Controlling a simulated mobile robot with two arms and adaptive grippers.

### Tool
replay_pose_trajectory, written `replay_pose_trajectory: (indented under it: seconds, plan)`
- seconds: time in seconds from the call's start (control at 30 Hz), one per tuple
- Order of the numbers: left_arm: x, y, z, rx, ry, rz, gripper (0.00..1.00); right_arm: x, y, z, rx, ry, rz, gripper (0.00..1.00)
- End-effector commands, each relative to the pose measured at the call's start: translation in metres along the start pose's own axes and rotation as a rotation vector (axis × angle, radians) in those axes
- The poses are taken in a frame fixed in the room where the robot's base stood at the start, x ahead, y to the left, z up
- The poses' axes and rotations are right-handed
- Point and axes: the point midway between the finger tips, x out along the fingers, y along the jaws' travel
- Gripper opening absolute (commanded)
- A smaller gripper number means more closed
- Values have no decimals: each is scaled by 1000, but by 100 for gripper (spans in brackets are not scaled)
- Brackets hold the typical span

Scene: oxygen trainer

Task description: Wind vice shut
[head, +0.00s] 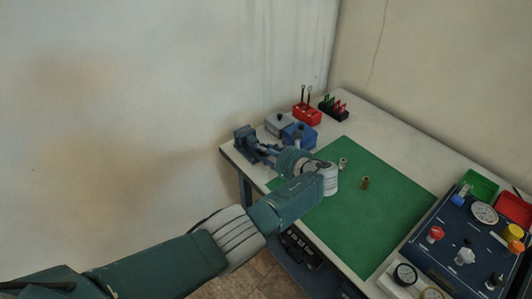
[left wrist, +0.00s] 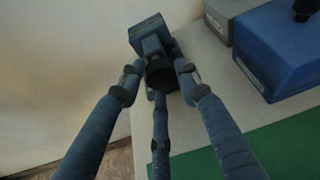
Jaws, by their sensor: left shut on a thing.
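The blue vice (head: 243,136) stands at the left corner of the table. It also shows in the left wrist view (left wrist: 150,30), at the top, with a dark round part (left wrist: 161,74) facing me, which looks like its handle end. My left gripper (head: 262,152) reaches in from the left and is at the vice. In the left wrist view its fingers (left wrist: 160,80) close around the dark round part. The fingers hide part of the vice, and the gap between its jaws cannot be made out. My right gripper is not in view.
A blue box (head: 299,136) and a grey box (head: 279,124) stand close beside the vice. Red and black holders (head: 307,115) stand behind. A green mat (head: 375,215) carries small brass and silver fittings. A blue gauge panel (head: 450,245) stands at the right.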

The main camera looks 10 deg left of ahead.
Motion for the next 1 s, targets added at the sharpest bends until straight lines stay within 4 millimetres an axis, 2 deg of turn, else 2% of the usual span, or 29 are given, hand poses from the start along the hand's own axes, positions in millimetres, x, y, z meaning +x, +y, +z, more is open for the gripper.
replay_pose_trajectory:
  seconds: [0.03,0.2,0.23,0.3,0.57,0.73,0.87,1.0]
  plan:
    - [-2,-5,6,-5,-9,-11,7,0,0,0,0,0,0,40]
    - [-2,-6,6,-6,-9,-12,7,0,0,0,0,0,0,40]
    - [-2,-6,6,-6,-9,-13,37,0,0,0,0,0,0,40]
    - [-2,-6,6,-6,-9,-12,50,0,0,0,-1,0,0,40]
    - [-1,-3,3,-4,-4,-7,50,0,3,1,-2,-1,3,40]
    - [-4,-4,10,-5,-4,-6,50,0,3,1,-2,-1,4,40]
    - [-10,-6,25,-7,-5,-8,50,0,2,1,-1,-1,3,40]
    - [-23,-12,54,-11,-9,-14,50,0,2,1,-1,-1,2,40]
